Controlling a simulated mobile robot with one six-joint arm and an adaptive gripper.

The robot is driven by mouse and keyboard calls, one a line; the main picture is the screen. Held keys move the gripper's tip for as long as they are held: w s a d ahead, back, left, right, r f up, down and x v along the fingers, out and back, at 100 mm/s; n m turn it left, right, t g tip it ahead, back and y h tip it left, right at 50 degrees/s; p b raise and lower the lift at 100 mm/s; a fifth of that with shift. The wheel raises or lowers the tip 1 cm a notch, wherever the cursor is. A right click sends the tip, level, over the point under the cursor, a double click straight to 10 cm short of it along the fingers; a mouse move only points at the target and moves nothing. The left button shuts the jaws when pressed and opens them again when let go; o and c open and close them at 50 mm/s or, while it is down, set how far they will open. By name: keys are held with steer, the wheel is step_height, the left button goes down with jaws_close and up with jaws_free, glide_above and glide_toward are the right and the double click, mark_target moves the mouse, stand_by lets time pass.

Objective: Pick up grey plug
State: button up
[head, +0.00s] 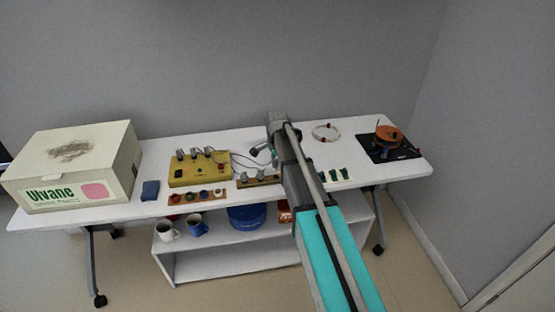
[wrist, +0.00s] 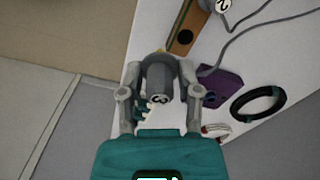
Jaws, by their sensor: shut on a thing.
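The grey plug (wrist: 160,80), marked with a 3, sits between the two fingers of my gripper (wrist: 159,92) in the wrist view. The fingers are shut on its sides. A wooden board (wrist: 187,28) with a dark hole lies beyond the plug. Whether the plug touches it, I cannot tell. Another grey plug (wrist: 219,5), marked 2, shows at the top edge with its cable. In the head view my arm reaches over the table, and I cannot make out the held plug there.
The white table (head: 160,150) carries a large carton (head: 110,165), a yellow box (head: 187,174) with several grey plugs, and a round orange device (head: 388,138) at right. A purple block (wrist: 222,84) and a black ring (wrist: 241,100) lie right of my gripper. Loose cables run nearby.

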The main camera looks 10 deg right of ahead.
steer(key=s+a+r+p, duration=0.1)
steer(key=s+r+p, duration=0.3)
steer(key=s, duration=0.5)
steer(key=shift+s+a+r, duration=0.15)
steer(key=shift+s+r, duration=0.2)
steer(key=shift+r, duration=0.1)
steer(key=shift+r, duration=0.2)
steer(key=shift+r+p, duration=1.75)
steer(key=shift+p, duration=0.15)
steer(key=shift+w, duration=0.1)
steer(key=w+a, duration=2)
steer(key=w, duration=0.2)
step_height(320, 180, down, 12)
steer(key=b, duration=1.2)
stand_by(0.5)
